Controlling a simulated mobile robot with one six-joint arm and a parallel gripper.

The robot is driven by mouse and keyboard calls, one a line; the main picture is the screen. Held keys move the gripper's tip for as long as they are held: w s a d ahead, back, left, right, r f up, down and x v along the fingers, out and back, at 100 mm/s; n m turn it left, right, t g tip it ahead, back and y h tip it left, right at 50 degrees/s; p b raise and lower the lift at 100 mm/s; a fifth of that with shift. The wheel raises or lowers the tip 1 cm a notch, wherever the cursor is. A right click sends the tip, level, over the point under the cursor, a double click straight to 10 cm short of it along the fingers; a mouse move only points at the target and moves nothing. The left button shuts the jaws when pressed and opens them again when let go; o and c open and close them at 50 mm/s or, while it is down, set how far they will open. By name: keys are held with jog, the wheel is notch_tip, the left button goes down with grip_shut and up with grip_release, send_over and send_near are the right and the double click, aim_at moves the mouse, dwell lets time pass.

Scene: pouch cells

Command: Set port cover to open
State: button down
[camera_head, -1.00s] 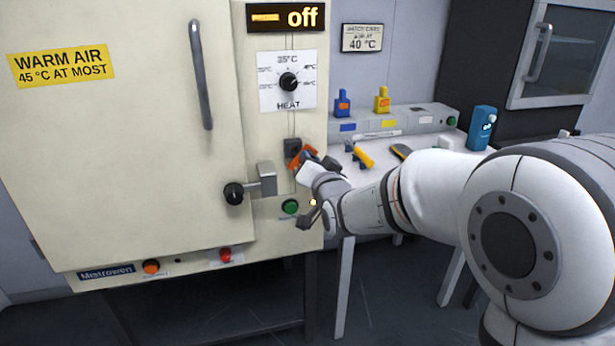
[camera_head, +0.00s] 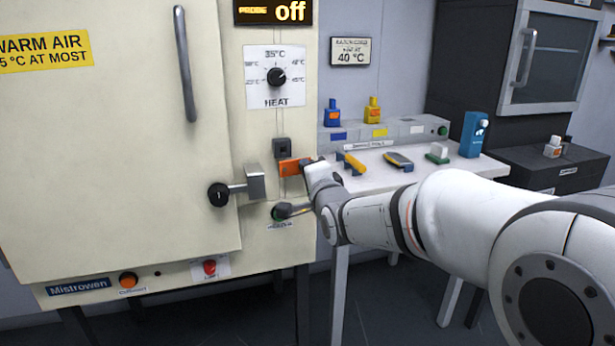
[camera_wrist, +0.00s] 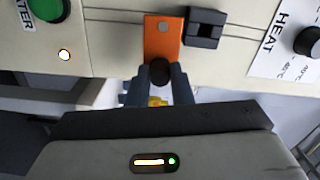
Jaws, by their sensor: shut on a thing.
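The port cover appears to be the orange plate (camera_head: 290,167) on the cream cabinet's right panel, just below a dark square block (camera_head: 282,148). In the wrist view the orange plate (camera_wrist: 162,35) stands beside the dark block (camera_wrist: 205,28), with a gap between them. My gripper (camera_head: 308,168) is at the plate's right end. In the wrist view my gripper (camera_wrist: 160,78) has both fingers around the black knob (camera_wrist: 160,70) at the plate's end and is shut on it. My gripper partly hides that end in the head view.
The door latch (camera_head: 240,188) and a green button (camera_head: 278,212) lie close to my gripper. The heat dial (camera_head: 276,76) is above, and the display (camera_head: 273,12) reads "off". A white table (camera_head: 400,175) with tools and bottles stands to the right.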

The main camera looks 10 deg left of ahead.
jog(key=shift+f+m, duration=0.15)
jog(key=shift+m, duration=0.15)
dwell(0.4)
jog(key=c, duration=1.3)
grip_release()
jog(key=p+v, duration=0.1)
jog(key=v, duration=0.6)
jog(key=shift+s+d, duration=0.2)
jog(key=shift+s, duration=0.15)
